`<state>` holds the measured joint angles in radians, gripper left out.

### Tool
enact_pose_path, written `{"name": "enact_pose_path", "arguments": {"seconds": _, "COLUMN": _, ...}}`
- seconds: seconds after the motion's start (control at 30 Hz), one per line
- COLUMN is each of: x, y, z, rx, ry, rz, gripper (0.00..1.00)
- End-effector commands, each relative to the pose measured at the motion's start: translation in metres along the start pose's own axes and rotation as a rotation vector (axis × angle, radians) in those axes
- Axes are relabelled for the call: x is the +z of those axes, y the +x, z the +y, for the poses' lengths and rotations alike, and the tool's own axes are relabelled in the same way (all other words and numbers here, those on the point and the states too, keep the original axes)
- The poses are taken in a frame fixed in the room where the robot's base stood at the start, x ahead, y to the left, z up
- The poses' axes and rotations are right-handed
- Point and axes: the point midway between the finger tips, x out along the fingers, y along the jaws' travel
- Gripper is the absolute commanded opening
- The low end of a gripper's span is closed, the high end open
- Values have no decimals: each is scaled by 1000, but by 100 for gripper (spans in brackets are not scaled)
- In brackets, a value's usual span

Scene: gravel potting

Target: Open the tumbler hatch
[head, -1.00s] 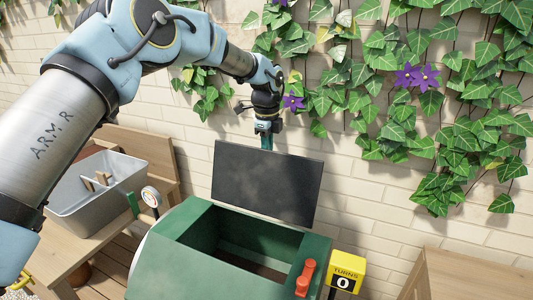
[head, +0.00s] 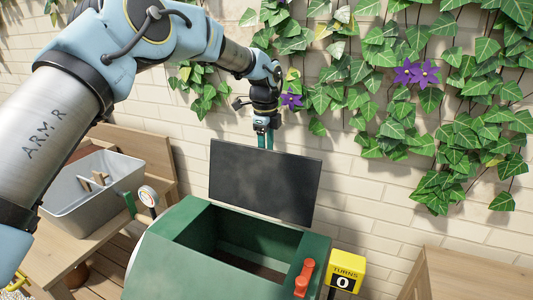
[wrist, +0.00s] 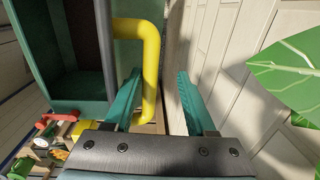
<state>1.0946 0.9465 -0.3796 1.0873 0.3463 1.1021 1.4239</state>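The green tumbler (head: 215,265) stands at the bottom centre with its opening uncovered. Its dark hatch lid (head: 265,183) stands up, tilted slightly, at the back edge of the opening. My gripper (head: 264,142) is at the lid's top edge, on the wall side, pointing down. In the wrist view my gripper (wrist: 160,100) is open. The yellow hatch handle (wrist: 150,65) lies between the fingers, close to the left one, with a gap to the right one. The tumbler's dark interior (wrist: 65,50) shows at the left of that view.
A red latch (head: 304,278) sits at the opening's right, beside a yellow turns counter (head: 345,273) reading 0. A grey bin (head: 95,190) stands on the left bench. A brick wall with ivy (head: 430,110) is close behind my gripper.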

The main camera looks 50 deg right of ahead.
Motion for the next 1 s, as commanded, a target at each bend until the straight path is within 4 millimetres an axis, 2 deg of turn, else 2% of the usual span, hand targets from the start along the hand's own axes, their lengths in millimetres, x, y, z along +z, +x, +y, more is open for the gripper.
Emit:
{"name": "enact_pose_path", "arguments": {"seconds": 0.03, "x": 2, "y": 0, "z": 1, "rx": -2, "ry": -1, "rz": -2, "gripper": 53}}
{"name": "enact_pose_path", "arguments": {"seconds": 0.3, "x": 0, "y": -64, "z": -1, "rx": -14, "ry": -2, "rz": -2, "gripper": 53}}
{"name": "enact_pose_path", "arguments": {"seconds": 0.5, "x": 0, "y": -96, "z": 0, "rx": -15, "ry": -2, "rz": -2, "gripper": 53}}
{"name": "enact_pose_path", "arguments": {"seconds": 0.7, "x": -1, "y": -108, "z": 1, "rx": -13, "ry": -2, "rz": -2, "gripper": 53}}
{"name": "enact_pose_path", "arguments": {"seconds": 1.0, "x": -1, "y": -109, "z": 1, "rx": -13, "ry": -2, "rz": -2, "gripper": 53}}
